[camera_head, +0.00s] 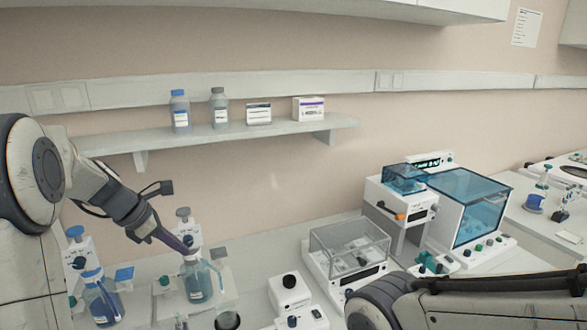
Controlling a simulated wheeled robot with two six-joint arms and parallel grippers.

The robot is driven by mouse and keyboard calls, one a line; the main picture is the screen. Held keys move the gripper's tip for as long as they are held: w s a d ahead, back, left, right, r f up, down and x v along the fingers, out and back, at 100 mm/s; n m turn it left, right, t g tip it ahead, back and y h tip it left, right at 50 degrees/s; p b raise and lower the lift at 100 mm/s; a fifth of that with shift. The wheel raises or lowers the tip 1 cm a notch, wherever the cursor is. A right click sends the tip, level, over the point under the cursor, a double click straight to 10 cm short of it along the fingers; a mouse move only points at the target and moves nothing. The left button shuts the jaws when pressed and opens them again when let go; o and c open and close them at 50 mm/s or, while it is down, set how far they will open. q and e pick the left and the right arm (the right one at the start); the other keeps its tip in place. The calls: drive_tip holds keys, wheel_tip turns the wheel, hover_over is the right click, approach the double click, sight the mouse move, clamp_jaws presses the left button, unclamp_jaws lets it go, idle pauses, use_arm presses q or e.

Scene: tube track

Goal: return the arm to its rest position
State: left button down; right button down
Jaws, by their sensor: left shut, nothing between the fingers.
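My left arm comes in from the left and angles down to the right. My left gripper (185,249) is shut and empty. Its tips are in front of or just above a bottle of bluish liquid (198,283) on the bench; I cannot tell whether they touch. My right arm (440,300) lies across the bottom right corner, and its gripper is outside the picture.
Another bottle with blue liquid (102,300) stands at lower left. A clear-lidded device (345,255) and a blue-windowed machine (465,205) fill the bench at right. A wall shelf (240,134) holds bottles and boxes. A small white device (289,290) sits at bottom centre.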

use_arm(q)
drive_tip(key=s+d+f+m+g+b, duration=0.1)
drive_tip(key=s+d+f+m+g, duration=0.1)
drive_tip(key=s+d+m, duration=0.7)
drive_tip(key=s+d+f+m+g+b, duration=0.25)
drive_tip(key=d+m, duration=0.45)
drive_tip(key=d, duration=0.5)
drive_tip(key=s+d+f+m+y+b, duration=0.1)
drive_tip(key=s+d+f+m, duration=0.1)
drive_tip(key=s+m, duration=0.6)
drive_tip(key=s+d+f+m+y, duration=0.2)
drive_tip(key=s+f+m, duration=0.1)
drive_tip(key=s+m, duration=0.6)
drive_tip(key=shift+s+d+f+b, duration=0.2)
drive_tip(key=shift+s+f+b, duration=0.1)
drive_tip(key=shift+f+b, duration=0.05)
